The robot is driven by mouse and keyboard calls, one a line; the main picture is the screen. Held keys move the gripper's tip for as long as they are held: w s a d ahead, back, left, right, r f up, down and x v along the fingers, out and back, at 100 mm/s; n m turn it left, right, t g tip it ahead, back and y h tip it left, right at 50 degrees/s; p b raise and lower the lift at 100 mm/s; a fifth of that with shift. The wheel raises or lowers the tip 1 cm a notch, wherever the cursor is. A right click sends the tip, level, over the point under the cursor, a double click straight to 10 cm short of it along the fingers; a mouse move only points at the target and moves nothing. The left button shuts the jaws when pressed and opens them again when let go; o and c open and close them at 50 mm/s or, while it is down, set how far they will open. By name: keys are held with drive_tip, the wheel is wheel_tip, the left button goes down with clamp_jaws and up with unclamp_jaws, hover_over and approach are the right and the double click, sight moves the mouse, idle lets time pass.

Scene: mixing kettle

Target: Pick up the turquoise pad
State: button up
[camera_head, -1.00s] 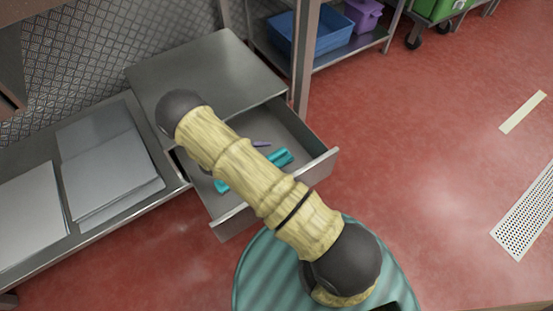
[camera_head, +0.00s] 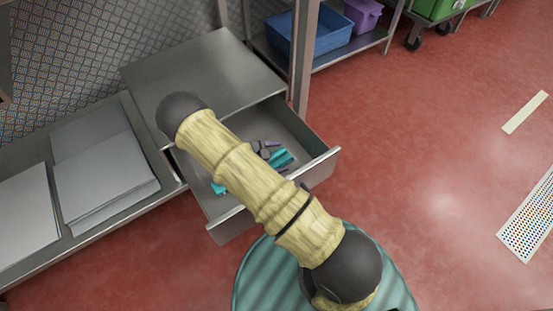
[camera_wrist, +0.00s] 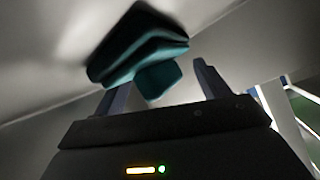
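The turquoise pad (camera_head: 281,158) lies in the open drawer, partly hidden by my arm. More turquoise (camera_head: 217,188) shows on the other side of the arm; I cannot tell whether it is the same piece. In the wrist view, a dark teal pad (camera_wrist: 138,45) with a layered look is just ahead of my gripper (camera_wrist: 157,75). The two fingers are apart, and a lower part of the teal shows between their tips. I cannot tell whether they touch it. In the head view, part of my gripper (camera_head: 264,149) shows in the drawer beside the turquoise.
The metal drawer (camera_head: 322,166) is pulled out, with raised walls around the pad. Flat metal sheets (camera_head: 100,185) lie on the bench at left. A blue bin (camera_head: 318,38) and a purple bin (camera_head: 362,15) stand on a rack behind.

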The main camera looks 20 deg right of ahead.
sight(277, 155)
drive_tip(key=c, duration=1)
drive_tip(key=shift+c, duration=0.3)
drive_tip(key=shift+r, duration=0.3)
drive_tip(key=shift+c, duration=0.4)
wheel_tip(277, 155, up, 9)
drive_tip(key=p, duration=0.6)
drive_tip(key=shift+r, duration=0.2)
